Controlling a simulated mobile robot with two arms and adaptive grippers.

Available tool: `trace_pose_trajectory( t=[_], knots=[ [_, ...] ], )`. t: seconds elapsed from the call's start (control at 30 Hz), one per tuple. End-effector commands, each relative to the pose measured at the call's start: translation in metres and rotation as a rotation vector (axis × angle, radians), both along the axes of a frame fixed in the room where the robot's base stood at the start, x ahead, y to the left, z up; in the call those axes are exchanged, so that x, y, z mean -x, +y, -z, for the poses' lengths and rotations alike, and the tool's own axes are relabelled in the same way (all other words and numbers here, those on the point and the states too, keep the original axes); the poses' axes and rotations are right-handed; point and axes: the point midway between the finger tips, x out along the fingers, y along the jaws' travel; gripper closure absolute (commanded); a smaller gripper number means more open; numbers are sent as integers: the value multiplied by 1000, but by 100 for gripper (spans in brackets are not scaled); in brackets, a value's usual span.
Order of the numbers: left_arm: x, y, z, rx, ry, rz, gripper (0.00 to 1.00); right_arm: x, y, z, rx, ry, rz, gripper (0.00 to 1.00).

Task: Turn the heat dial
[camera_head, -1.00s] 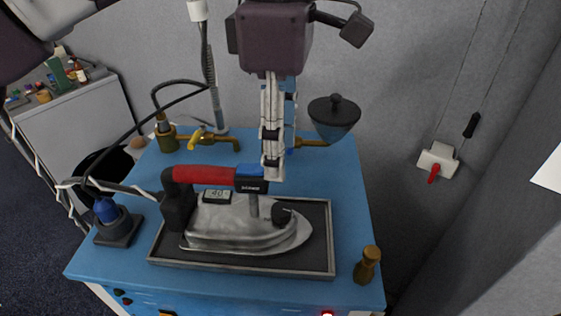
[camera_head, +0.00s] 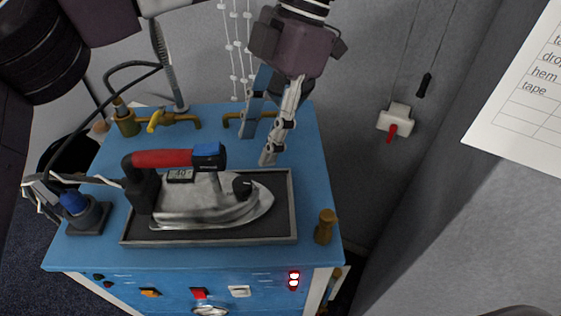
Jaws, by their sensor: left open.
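The iron (camera_head: 205,205) lies on its dark tray (camera_head: 140,238) on the blue station top, its tip toward the right. It has a red and black handle with a blue top, and a small display. A black round knob (camera_head: 243,188) sits near its tip; a pale dial (camera_head: 210,311) is partly cut off at the bottom of the front panel. I cannot tell which is the heat dial.
Brass taps (camera_head: 160,120) stand at the back.

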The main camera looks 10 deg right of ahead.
Motion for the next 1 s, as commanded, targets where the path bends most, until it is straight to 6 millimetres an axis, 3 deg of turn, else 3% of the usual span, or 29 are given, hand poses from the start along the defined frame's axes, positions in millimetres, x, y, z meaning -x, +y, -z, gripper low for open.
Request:
trace_pose_trajectory(
  t=[0.6, 0.93, 1.0],
  knots=[
    [11, 29, 69, -15, -1, -27, 58, -14, 1, -2, -1, -19, 0, 60],
    [12, 30, 73, -15, -3, -28, 58, -9, 0, -2, -1, -13, -1, 60],
    [12, 30, 73, -15, -3, -28, 65, -8, 0, -2, 0, -11, -1, 60]
  ],
)
